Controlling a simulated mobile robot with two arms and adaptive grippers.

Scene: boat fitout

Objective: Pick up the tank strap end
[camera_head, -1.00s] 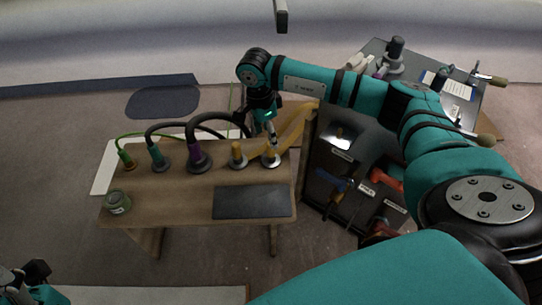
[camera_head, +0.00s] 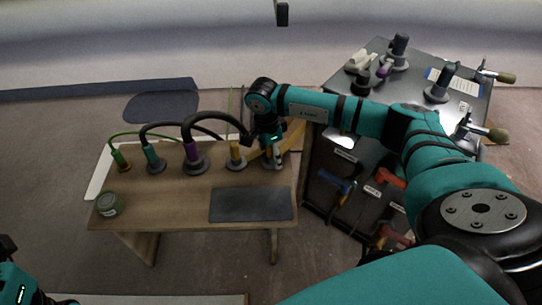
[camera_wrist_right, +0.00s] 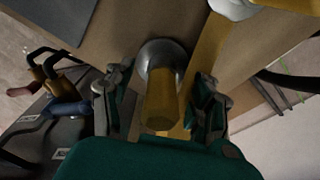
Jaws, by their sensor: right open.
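The tank strap end, a yellow grip on a round metal base (camera_wrist_right: 162,98), stands on the wooden table at the right end of a row. In the head view my right gripper (camera_head: 271,151) is over it and hides most of it. In the right wrist view the open fingers of that gripper (camera_wrist_right: 160,104) are on either side of the yellow grip, with gaps showing. A flat yellow strap (camera_wrist_right: 212,62) runs by it. A second yellow grip (camera_head: 236,154) stands to its left. Part of my left arm shows at the bottom left; its fingers are not clear.
The wooden table (camera_head: 165,209) also carries green, teal and purple hose ends, a green tin (camera_head: 110,204) and a dark mat (camera_head: 251,204). A dark cabinet (camera_head: 322,188) with hung tools stands close on the right. Its top holds several fittings.

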